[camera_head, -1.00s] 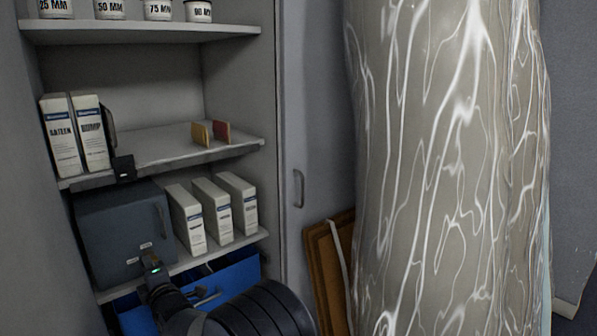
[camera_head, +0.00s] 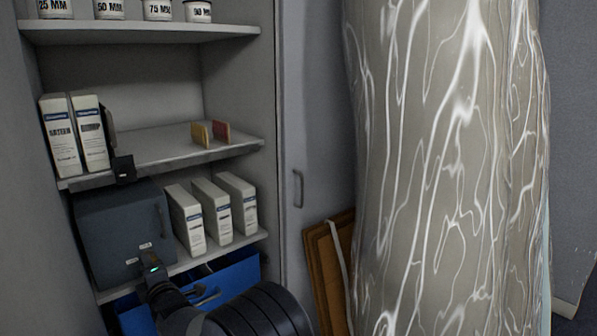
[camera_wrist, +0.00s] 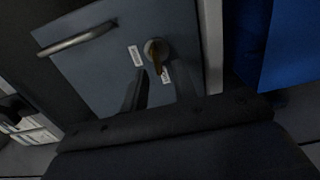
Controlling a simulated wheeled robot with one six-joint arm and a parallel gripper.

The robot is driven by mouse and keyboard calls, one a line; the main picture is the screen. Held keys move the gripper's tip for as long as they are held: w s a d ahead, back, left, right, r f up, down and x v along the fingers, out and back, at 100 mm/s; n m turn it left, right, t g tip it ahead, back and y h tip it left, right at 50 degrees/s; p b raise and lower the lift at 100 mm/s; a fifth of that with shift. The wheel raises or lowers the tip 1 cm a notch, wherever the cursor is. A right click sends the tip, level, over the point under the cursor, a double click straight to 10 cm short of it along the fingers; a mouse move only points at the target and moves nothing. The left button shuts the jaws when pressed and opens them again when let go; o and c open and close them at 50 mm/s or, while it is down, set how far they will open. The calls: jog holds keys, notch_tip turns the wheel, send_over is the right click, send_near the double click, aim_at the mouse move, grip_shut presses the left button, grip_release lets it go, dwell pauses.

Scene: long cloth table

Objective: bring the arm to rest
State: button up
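My gripper shows in the wrist view (camera_wrist: 160,78) as two dark fingers with a gap between them, open and seemingly empty. It points at the front of a dark grey-blue box (camera_wrist: 95,75) with a bar handle (camera_wrist: 77,40) and a round lock with a brass key-like piece (camera_wrist: 156,52). The fingertips lie near the lock; I cannot tell whether they touch the box. In the head view the box (camera_head: 112,225) stands on a lower shelf at left. My arm comes in from the bottom, and its end hides the fingers there.
White binders (camera_head: 208,210) stand right of the box, with a blue bin (camera_head: 237,280) below. The shelf above (camera_head: 160,148) holds two more binders and small red and yellow pieces. A large plastic-wrapped column (camera_head: 450,170) fills the right; framed boards (camera_head: 325,265) lean beside it.

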jog(key=v, duration=0.9)
jog(key=w+a+m, duration=0.2)
jog(key=m, duration=0.1)
jog(key=w+a+m, duration=0.2)
jog(key=w+m, duration=0.1)
jog(key=w+a+r+m+p, duration=0.1)
jog(key=w+a+m, duration=0.1)
jog(key=w+m, duration=0.1)
jog(key=shift+w+a, duration=0.15)
jog(key=shift+a, duration=0.1)
jog(key=m+p, duration=0.2)
jog(key=m, duration=0.1)
jog(key=m+p, duration=0.1)
jog(key=m, duration=0.1)
jog(key=shift+w+d+r, duration=0.2)
jog(key=shift+r, duration=0.15)
jog(key=m+p, duration=0.2)
jog(key=shift+d+m+p, duration=0.1)
jog(key=shift+m+p, duration=0.3)
jog(key=shift+w+f+m, duration=0.1)
jog(key=shift+f+m, duration=0.05)
jog(key=shift+m, duration=0.15)
jog(key=shift+d, duration=0.15)
